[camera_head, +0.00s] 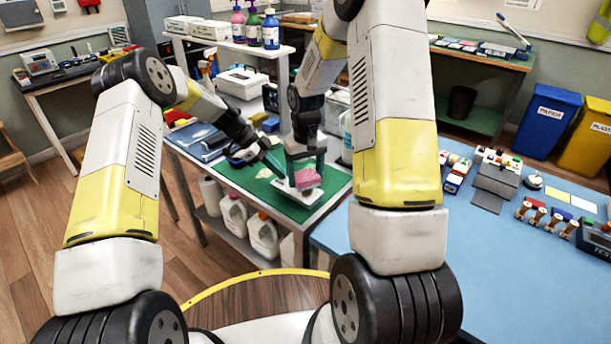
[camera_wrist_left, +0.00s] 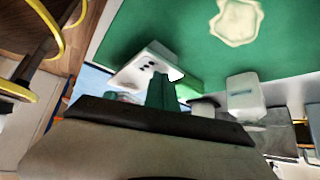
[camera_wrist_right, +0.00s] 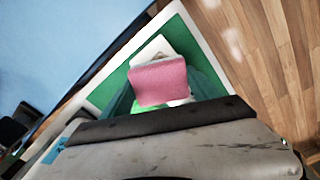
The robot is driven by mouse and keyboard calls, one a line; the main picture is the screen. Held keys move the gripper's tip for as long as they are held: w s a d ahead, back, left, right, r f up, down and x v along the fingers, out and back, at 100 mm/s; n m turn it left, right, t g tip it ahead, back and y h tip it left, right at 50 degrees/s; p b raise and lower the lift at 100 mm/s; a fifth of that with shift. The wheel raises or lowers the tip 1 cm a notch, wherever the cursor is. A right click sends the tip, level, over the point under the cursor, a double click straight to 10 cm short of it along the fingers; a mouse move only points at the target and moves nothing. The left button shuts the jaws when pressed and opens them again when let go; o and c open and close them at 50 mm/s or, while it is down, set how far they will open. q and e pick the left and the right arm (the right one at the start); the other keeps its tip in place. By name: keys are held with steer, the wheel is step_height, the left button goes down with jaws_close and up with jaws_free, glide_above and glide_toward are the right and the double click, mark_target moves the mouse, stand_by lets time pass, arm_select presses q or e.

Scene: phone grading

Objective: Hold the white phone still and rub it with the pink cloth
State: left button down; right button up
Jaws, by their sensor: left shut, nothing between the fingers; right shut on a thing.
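The white phone (camera_head: 312,199) lies on the green mat (camera_head: 262,196) of the bench; it also shows in the left wrist view (camera_wrist_left: 140,68), with dark camera spots, and in the right wrist view (camera_wrist_right: 152,47). The pink cloth (camera_head: 308,178) is on top of the phone, covering part of it, and fills the middle of the right wrist view (camera_wrist_right: 160,82). My right gripper (camera_head: 304,167) is shut on the cloth, above the phone. My left gripper (camera_head: 281,172) is shut and empty, its tips at the phone's edge; I cannot tell whether they touch it.
A pale crumpled cloth-like patch (camera_wrist_left: 237,22) lies on the mat. Blue trays (camera_head: 198,138) and a shelf with pump bottles (camera_head: 270,30) stand behind. White jugs (camera_head: 264,236) sit on the lower shelf. A blue table (camera_head: 500,270) with several small devices is at the right.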

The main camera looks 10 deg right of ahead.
mark_target(313, 187)
steer(key=shift+f, duration=1.5)
steer(key=shift+s+d+r, duration=0.1)
steer(key=shift+s+d, duration=0.4)
steer(key=shift+s, duration=0.15)
steer(key=shift+s+d+f, duration=0.2)
steer(key=shift+s+d, duration=0.3)
steer(key=shift+s, duration=0.15)
steer(key=shift+w+a, duration=0.1)
steer(key=shift+w+a+r, duration=0.1)
steer(key=shift+w+a, duration=0.35)
steer(key=shift+w, duration=0.15)
